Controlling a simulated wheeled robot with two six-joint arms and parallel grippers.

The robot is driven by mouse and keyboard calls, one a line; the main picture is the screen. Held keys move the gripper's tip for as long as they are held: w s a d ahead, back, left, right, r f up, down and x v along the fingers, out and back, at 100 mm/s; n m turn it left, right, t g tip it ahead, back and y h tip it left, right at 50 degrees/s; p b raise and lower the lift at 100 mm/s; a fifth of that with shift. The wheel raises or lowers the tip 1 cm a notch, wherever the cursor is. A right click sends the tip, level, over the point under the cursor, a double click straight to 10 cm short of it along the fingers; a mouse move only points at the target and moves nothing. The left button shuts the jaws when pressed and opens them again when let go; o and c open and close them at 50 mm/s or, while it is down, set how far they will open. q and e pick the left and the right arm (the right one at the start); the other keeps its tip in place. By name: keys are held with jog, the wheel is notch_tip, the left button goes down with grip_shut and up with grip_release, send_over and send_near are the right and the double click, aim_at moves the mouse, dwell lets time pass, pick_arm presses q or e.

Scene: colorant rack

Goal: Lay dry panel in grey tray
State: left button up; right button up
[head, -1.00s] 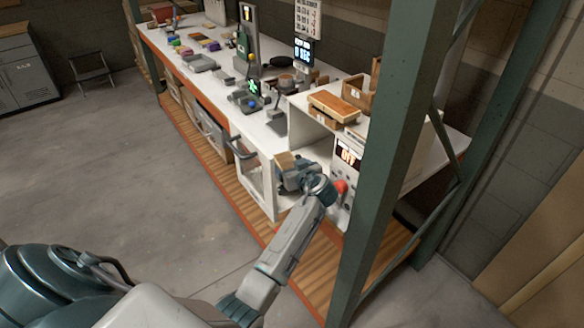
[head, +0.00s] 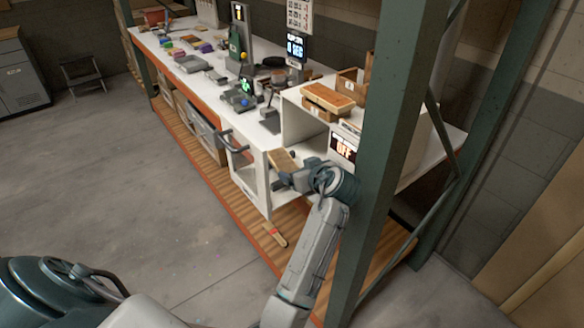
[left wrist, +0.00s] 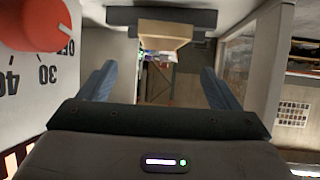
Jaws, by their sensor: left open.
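A tan wooden panel (head: 284,161) sits at the open front of the white cabinet; it also shows in the left wrist view (left wrist: 166,34), against a dark grey piece (left wrist: 120,16). My left gripper (head: 279,180) is at the cabinet opening, close to the panel. Its two blue fingers (left wrist: 160,88) are wide apart, with the panel beyond them and nothing clearly gripped. A grey, tray-like item (head: 191,64) lies far along the white bench; I cannot tell surely that it is the grey tray. My right gripper is not in view.
The cabinet's open door (head: 240,165) stands left of my gripper. A red knob (left wrist: 35,22) is close beside it. A green post (head: 384,150) rises just right of my arm. Wooden boxes (head: 328,100) sit on the cabinet top.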

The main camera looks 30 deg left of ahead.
aim_at(284, 163)
pick_arm(q)
jog(key=w+a+h+p, duration=0.1)
jog(key=w+a+g+h+p, duration=0.1)
jog(key=a, duration=0.1)
jog(key=w+a+h+p, duration=0.1)
jog(key=shift+a+f+g+p, duration=0.2)
jog(key=shift+f+g+p, duration=0.05)
jog(key=shift+g+p, duration=0.15)
jog(key=shift+w+a+f, duration=0.1)
jog(key=shift+a, duration=0.15)
jog(key=p+x, duration=0.3)
jog(key=x, duration=0.1)
jog(key=shift+a, duration=0.1)
jog(key=shift+a+f, duration=0.2)
jog(key=shift+f, duration=0.05)
jog(key=shift+d+r, duration=0.1)
jog(key=c, duration=1.2)
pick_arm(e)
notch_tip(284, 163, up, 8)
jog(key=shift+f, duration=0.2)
pick_arm(q)
jog(key=shift+r, duration=0.1)
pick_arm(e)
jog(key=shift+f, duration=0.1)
